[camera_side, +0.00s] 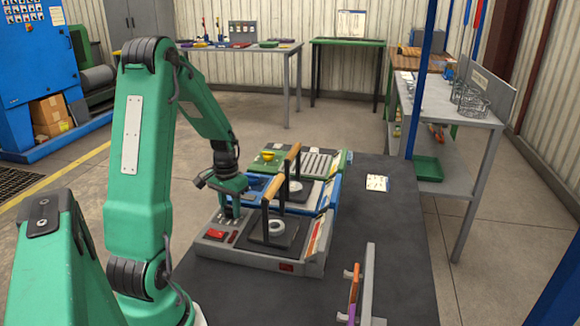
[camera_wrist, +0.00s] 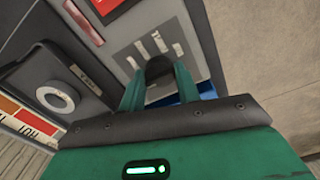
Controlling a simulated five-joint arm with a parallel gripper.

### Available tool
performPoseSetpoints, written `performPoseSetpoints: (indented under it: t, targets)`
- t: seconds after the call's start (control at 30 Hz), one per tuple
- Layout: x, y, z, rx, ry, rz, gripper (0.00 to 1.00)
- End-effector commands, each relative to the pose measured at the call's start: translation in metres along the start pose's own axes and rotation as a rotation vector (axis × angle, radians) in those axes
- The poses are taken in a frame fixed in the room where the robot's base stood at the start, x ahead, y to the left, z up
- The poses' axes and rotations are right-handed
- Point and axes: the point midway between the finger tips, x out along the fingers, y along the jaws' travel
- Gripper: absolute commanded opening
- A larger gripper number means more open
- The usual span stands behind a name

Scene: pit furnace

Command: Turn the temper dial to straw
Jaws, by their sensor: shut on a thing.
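My gripper (camera_side: 231,211) is over the left part of the grey front unit (camera_side: 285,263). In the wrist view my gripper (camera_wrist: 160,90) has its two green fingers closed on a dark rounded knob (camera_wrist: 160,67), which looks like the dial. The marks are too small to read, and I cannot tell which one the knob points to.
Beside the gripper are a red part (camera_side: 216,233) and a dark plate with a white ring (camera_side: 276,226). A wooden-topped handle frame (camera_side: 293,160) rises close by. Blue (camera_side: 322,208) and green (camera_side: 343,160) units stand behind.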

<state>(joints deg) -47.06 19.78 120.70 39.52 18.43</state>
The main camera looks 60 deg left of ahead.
Motion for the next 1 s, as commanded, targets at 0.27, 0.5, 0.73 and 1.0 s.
performPoseSetpoints:
  t: [0.27,0.5,0.73,1.0]
  targets:
    - [-0.0006,0.0001,0.0,0.119,0.0,0.0,0.1]
    - [-0.0008,0.0003,0.0,0.298,0.0,0.0,0.1]
    - [-0.0009,0.0005,0.0,0.481,0.0,0.0,0.1]
    - [-0.0011,0.0006,0.0001,0.628,0.0,0.0,0.1]
